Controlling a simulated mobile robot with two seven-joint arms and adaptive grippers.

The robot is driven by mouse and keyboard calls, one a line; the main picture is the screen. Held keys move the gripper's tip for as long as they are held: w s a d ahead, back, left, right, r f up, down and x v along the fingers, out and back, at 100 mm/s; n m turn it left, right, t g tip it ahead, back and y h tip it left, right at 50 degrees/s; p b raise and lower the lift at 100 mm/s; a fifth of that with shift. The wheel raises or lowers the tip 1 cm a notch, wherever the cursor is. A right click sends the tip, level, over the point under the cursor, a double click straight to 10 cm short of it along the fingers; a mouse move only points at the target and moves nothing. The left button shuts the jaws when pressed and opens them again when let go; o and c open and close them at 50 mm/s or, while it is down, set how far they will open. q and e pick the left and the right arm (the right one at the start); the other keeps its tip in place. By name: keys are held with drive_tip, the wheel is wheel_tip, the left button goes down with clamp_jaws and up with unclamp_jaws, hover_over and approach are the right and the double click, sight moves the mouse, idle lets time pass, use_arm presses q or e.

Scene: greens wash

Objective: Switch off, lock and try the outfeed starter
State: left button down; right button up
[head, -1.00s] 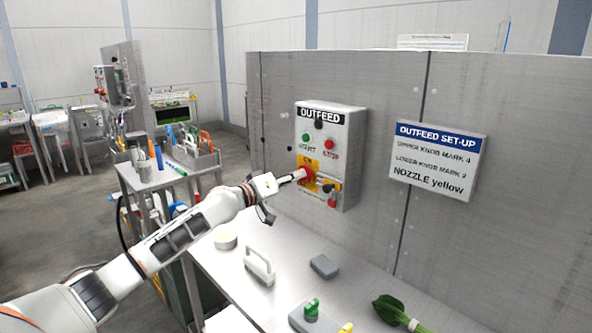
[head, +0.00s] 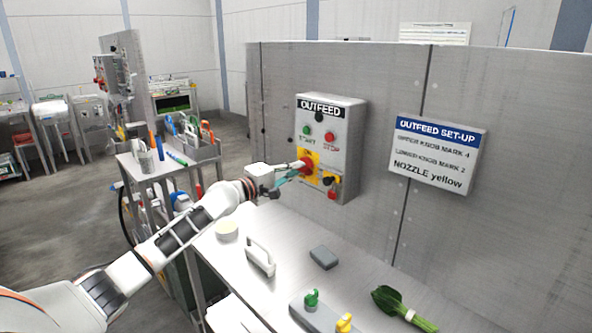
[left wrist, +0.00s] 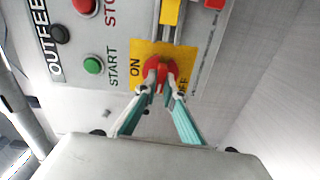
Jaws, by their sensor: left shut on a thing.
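The grey outfeed starter box (head: 345,130) hangs on the metal wall, with a green START button (head: 306,130) and a red STOP button (head: 329,137). Below them is a red rotary switch (head: 306,166) on a yellow plate marked ON and OFF. My left gripper (left wrist: 160,91) has its teal fingers shut on the red switch, which also shows in the left wrist view (left wrist: 158,70). Its exact pointing is partly hidden by the fingertips. A yellow, black and red fitting (head: 332,185) is at the box's lower right. My right gripper is out of view.
The bench below carries a white handled tool (head: 260,257), a grey block (head: 323,257), a grey base with green and yellow knobs (head: 315,313), and a bundle of greens (head: 400,305). A set-up sign (head: 438,155) hangs right of the box. A tool cart (head: 165,170) stands left.

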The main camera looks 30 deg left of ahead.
use_arm(q)
drive_tip(key=shift+n, duration=0.6)
drive_tip(key=c, duration=2.1)
unclamp_jaws()
drive_tip(key=shift+c, duration=0.2)
drive_tip(key=v, duration=1.2)
